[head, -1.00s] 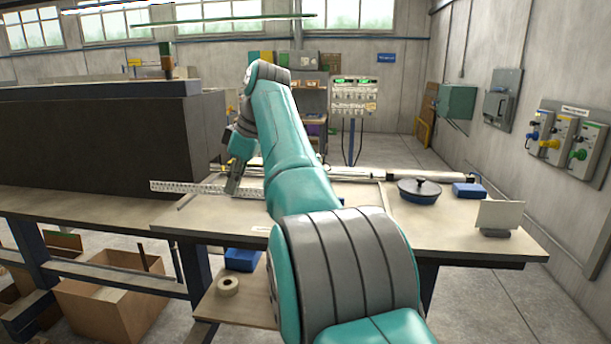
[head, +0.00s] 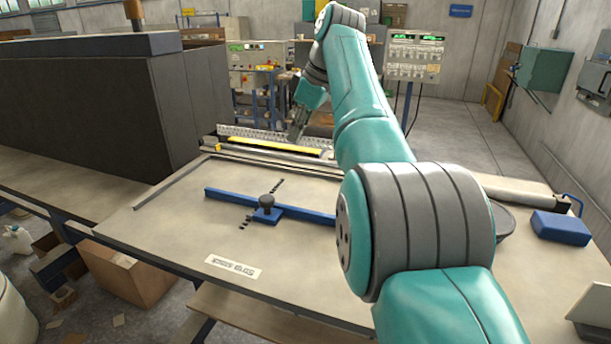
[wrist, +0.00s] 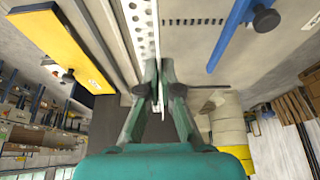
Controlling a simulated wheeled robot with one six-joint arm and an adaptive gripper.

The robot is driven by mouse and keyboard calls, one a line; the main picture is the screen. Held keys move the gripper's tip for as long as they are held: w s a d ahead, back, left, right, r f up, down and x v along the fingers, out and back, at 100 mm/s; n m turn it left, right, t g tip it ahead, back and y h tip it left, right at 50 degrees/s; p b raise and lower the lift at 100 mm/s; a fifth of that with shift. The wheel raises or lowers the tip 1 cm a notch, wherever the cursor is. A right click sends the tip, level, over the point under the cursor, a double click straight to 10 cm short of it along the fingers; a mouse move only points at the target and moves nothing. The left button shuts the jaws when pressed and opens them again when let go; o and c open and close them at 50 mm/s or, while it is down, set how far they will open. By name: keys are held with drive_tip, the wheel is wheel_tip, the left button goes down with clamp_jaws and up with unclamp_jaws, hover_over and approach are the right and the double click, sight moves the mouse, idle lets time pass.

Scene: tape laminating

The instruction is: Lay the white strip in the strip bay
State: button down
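The white strip (head: 240,132) is long, thin and perforated. In the head view it stands on edge behind the yellow bar at the table's back and runs left from my gripper (head: 296,132). In the wrist view the strip (wrist: 145,35) runs up from between the fingers of my gripper (wrist: 161,88), which look closed on it. Whether the strip touches anything below is unclear. I cannot surely tell which part is the strip bay; grey rails (wrist: 108,40) run beside the strip.
A yellow bar (head: 275,145) lies along the back rail. A blue fence (head: 228,198) with a dark knob (head: 266,202) crosses the table (head: 170,225). A label (head: 233,267) lies in front. A blue box (head: 561,228) sits right. A dark block (head: 110,110) stands left.

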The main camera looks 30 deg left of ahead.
sight(294, 184)
drive_tip(key=shift+w+d, duration=0.1)
drive_tip(key=shift+d, duration=0.15)
drive_tip(key=shift+f, duration=4.95)
drive_tip(key=shift+f, duration=0.15)
drive_tip(key=c, duration=1.3)
unclamp_jaws()
drive_tip(key=v, duration=1.2)
